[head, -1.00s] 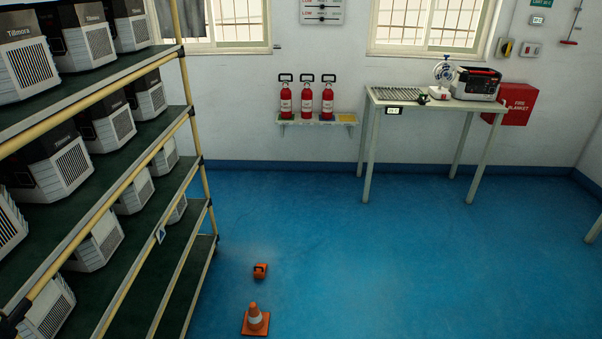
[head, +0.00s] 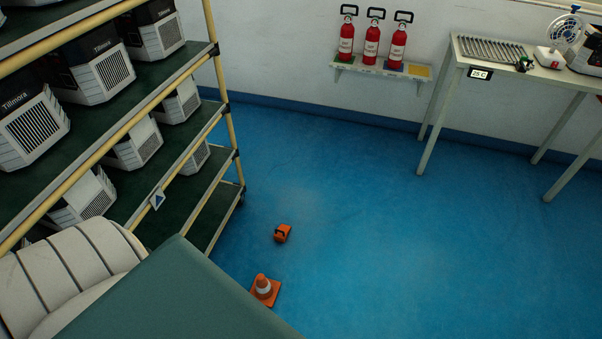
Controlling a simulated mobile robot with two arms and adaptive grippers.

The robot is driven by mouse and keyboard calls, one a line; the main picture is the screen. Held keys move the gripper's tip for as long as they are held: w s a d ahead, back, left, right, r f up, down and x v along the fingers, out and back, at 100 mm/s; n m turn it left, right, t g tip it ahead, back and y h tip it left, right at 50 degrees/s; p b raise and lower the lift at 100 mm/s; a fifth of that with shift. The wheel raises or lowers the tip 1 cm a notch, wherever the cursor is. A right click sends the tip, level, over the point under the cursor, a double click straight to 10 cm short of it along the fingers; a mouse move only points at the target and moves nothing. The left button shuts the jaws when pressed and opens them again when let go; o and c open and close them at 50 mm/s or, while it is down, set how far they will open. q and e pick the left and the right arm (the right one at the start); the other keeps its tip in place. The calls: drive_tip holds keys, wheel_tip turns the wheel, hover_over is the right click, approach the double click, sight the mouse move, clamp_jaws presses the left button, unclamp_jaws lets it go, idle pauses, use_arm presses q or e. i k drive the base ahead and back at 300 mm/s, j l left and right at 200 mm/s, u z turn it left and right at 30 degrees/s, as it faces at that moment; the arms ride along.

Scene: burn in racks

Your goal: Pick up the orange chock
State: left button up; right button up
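Neither of my grippers shows in the head view. A white ribbed and green arm link of mine fills the lower left.
A rack (head: 232,150) with several white and black units stands on the left. A wall shelf (head: 382,68) holds three red extinguishers. A white table (head: 470,55) with a small fan (head: 563,35) stands at the upper right. The blue floor right of the chock is clear.

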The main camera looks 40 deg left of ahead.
sight(283, 229)
drive_tip(key=i+l+u, duration=0.1)
drive_tip(key=i+u, duration=0.25)
drive_tip(key=i+l+u, duration=0.35)
drive_tip(key=i, duration=0.2)
drive_tip(key=i+l+u, duration=0.1)
drive_tip(key=u, duration=0.35)
drive_tip(key=i+l+u, duration=0.2)
drive_tip(key=u, duration=0.25)
drive_tip(key=i+l+u, duration=0.25)
drive_tip(key=u, duration=0.15)
drive_tip(key=i+l+u, duration=0.15)
drive_tip(key=u, duration=0.3)
drive_tip(key=l+u, duration=0.45)
drive_tip(key=i, duration=0.05)
